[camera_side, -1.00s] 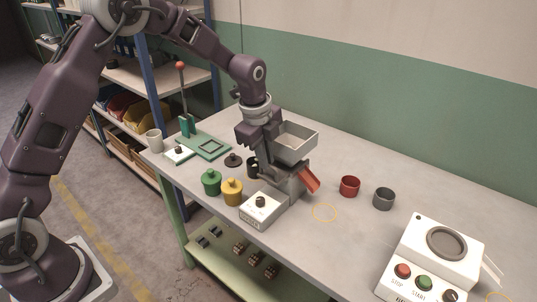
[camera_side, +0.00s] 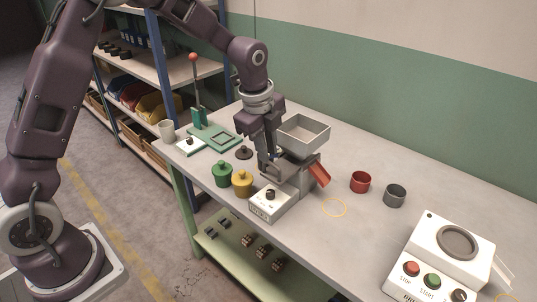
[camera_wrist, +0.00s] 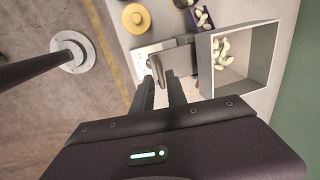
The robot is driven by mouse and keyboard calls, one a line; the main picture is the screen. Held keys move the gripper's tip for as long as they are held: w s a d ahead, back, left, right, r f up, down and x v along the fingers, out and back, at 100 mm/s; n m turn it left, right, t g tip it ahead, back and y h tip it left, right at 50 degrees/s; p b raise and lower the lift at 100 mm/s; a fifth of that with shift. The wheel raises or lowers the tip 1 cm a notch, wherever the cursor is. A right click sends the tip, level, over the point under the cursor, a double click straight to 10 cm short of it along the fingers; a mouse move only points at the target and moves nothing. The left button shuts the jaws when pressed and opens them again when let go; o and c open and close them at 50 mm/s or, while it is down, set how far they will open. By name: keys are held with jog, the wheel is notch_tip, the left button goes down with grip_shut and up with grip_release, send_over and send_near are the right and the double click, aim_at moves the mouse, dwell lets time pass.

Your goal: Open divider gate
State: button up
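My gripper (camera_side: 267,168) points down at the hopper's left side. In the wrist view its two dark fingers (camera_wrist: 160,82) are apart, their tips close to the handle. I cannot tell whether they touch it.
A white box with a black knob (camera_side: 270,202) sits in front of the hopper. Green (camera_side: 222,174) and yellow (camera_side: 242,184) pots stand at left. Red (camera_side: 360,182) and grey (camera_side: 395,195) cups stand right, beyond a yellow ring (camera_side: 334,207). A button machine (camera_side: 437,255) is further right.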

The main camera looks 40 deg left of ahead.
jog(key=s+r+n+t, duration=0.2)
jog(key=s+r+n, duration=0.5)
jog(key=s+r, duration=0.65)
jog(key=s+n+t, duration=0.1)
jog(key=s+n, duration=1)
jog(key=s, duration=0.6)
jog(key=shift+a+r, duration=0.35)
jog(key=shift+r, duration=0.1)
